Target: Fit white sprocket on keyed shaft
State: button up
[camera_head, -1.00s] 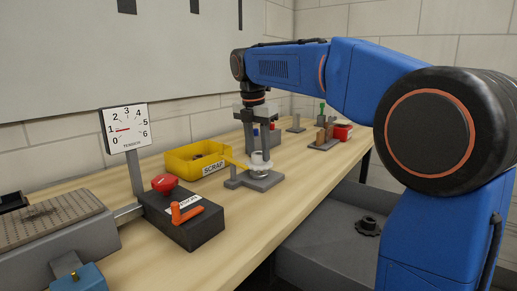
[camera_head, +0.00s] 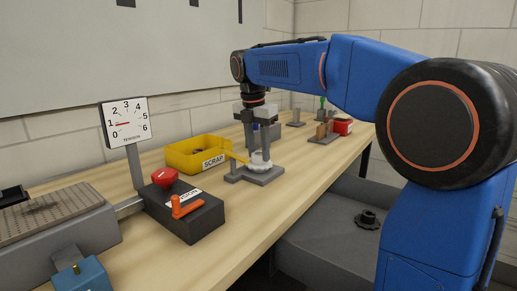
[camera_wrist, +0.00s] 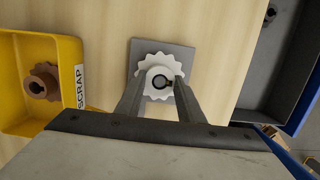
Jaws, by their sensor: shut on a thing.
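The white sprocket (camera_wrist: 145,76) lies toothed and flat between my gripper's fingers in the wrist view, above a grey base plate (camera_wrist: 184,50). It also shows in the head view (camera_head: 258,165), low at the plate (camera_head: 262,178). My gripper (camera_wrist: 158,90) is shut on the sprocket's raised hub, with a finger on either side; in the head view my gripper (camera_head: 257,152) points straight down. A dark ring with a lighter centre shows in the bore. How far the keyed shaft reaches through it, and whether the key lines up, I cannot tell.
A yellow SCRAP bin (camera_head: 196,157) stands left of the plate, with a brown sprocket (camera_wrist: 42,82) inside. A black box with a red button (camera_head: 165,177) and a tension gauge (camera_head: 125,122) are nearer. A dark sprocket (camera_head: 367,219) lies in the grey tray at right.

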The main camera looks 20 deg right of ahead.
aim_at(254, 166)
jog(key=o, duration=1.2)
jog(key=r, duration=0.5)
jog(key=s+a+r, duration=0.1)
jog(key=r, duration=0.5)
jog(key=a+r, duration=0.1)
jog(key=r, duration=0.5)
jog(key=shift+s+r, duration=0.1)
jog(key=shift+s, duration=0.15)
jog(key=shift+s, duration=0.1)
